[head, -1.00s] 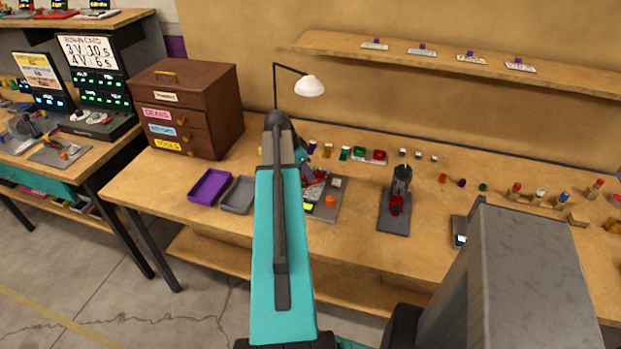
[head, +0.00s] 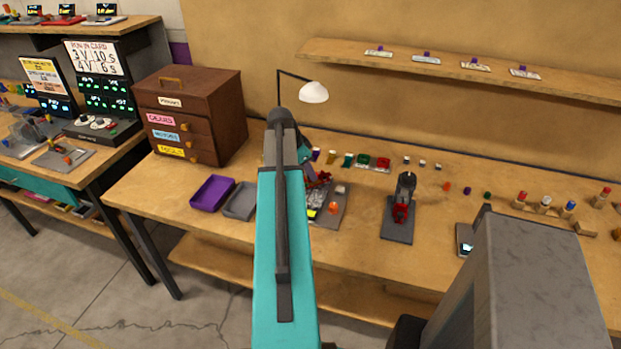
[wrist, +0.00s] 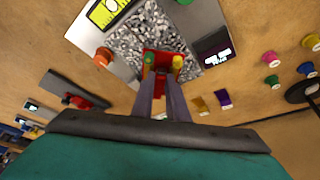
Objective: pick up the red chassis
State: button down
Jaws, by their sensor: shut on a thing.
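The red chassis (wrist: 163,61) is between the two fingertips of my gripper (wrist: 162,68) in the wrist view, above a patch of grey gravel-like pieces. My gripper is shut on it. In the head view the chassis (head: 320,178) shows as a small red shape just right of my arm, over the grey board (head: 336,203). My arm hides most of the gripper and part of the board there. Whether the chassis still touches what is under it is hard to tell.
An orange knob (head: 333,208) and a yellow display (wrist: 107,12) are on the board. A purple tray (head: 212,192) and a grey tray (head: 240,199) lie left of my arm. A dark stand with a red part (head: 400,213) is to the right. A lamp (head: 314,92) stands behind.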

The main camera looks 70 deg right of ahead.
jog(key=shift+a+r, duration=0.15)
jog(key=shift+r, duration=0.15)
jog(key=w+a+r+b, duration=0.1)
jog(key=w+a+b, duration=0.1)
jog(key=a, duration=1.3)
jog(key=shift+a+r+b, duration=0.25)
jog(key=shift+a+b, duration=0.05)
jog(key=shift+b, duration=0.6)
jog(key=w+a+r+n+t, duration=0.25)
jog(key=w+a+n, duration=0.45)
jog(key=w+a, duration=0.5)
jog(key=w+a+r+n+t, duration=0.25)
jog(key=w+a+n, duration=0.5)
jog(key=w, duration=0.95)
jog(key=w+a+r+n+y, duration=0.1)
jog(key=w+a+n, duration=0.3)
jog(key=a, duration=0.6)
jog(key=w+a+r+n+t+y, duration=0.1)
jog(key=w+a+n, duration=0.3)
jog(key=a, duration=0.6)
jog(key=w+a+r+n+t+y, duration=0.1)
jog(key=w+a+r+n, duration=0.2)
jog(key=a, duration=0.7)
jog(key=shift+w+a+n, duration=0.2)
jog(key=shift+w+n, duration=0.25)
jog(key=shift+w, duration=0.15)
jog(key=shift+a+t, duration=0.1)
jog(key=shift+t, duration=0.2)
